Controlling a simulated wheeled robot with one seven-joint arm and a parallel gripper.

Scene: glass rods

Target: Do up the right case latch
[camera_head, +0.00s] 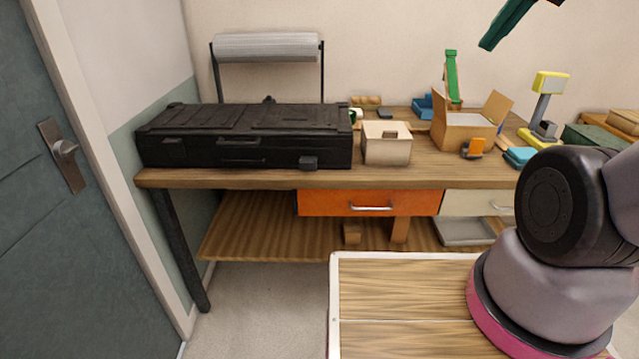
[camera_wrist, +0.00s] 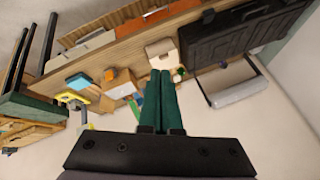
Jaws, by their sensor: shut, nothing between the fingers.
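A long black case (camera_head: 245,119) lies with its lid down on the left part of the workbench. It also shows at the upper right of the wrist view (camera_wrist: 238,30). The right latch (camera_head: 308,162) is a small black block low on the case's front face, near its right end, and seems to stick out. Its exact position is hard to tell, black on black. My gripper (camera_head: 485,46) has dark green fingers and is high at the top right, well above and right of the case. In the wrist view the fingers (camera_wrist: 160,76) lie together, with nothing between them.
A cream box (camera_head: 386,148) stands just right of the case on the workbench (camera_head: 230,178). A paper roll (camera_head: 265,47) stands behind the case. Space before its front face is clear.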

